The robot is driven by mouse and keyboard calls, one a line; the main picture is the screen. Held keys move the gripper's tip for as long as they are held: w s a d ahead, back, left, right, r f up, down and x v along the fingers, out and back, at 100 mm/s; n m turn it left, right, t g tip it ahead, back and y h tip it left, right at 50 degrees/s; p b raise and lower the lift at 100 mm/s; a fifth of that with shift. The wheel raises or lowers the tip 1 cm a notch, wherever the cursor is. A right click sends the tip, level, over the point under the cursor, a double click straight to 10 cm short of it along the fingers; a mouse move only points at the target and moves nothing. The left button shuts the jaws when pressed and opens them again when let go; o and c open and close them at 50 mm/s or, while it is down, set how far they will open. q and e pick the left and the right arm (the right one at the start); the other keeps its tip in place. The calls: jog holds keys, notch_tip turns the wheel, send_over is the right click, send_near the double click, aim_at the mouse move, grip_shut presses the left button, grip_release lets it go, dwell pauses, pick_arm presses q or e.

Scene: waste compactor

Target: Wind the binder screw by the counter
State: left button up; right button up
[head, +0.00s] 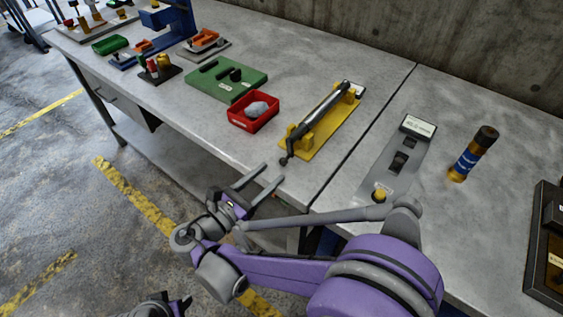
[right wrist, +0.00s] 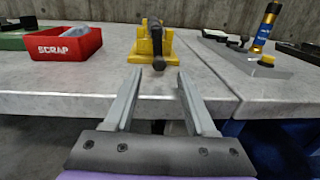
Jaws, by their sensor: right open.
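The binder is a dark bar with a silvery section (head: 318,110) on a yellow base (head: 325,135) near the table's front edge. Its dark near end points toward me and shows in the right wrist view (right wrist: 159,63). My right gripper (head: 274,172) is open and empty, in front of the table edge and apart from the binder. In the right wrist view its fingers (right wrist: 159,75) point at the binder's near end. A grey unit with a pale label or display (head: 418,126), perhaps the counter, lies right of the binder. Part of my left wrist shows at the bottom edge; its fingers are hidden.
A red SCRAP bin (head: 253,118) holding a grey lump stands left of the binder, beside a green plate (head: 226,80). A blue and bronze cylinder (head: 473,154) stands at the right. A dark box (head: 548,245) is at the right edge. A table seam runs right of the binder.

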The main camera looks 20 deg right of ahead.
aim_at(281, 164)
jog(key=x, duration=0.6)
grip_shut()
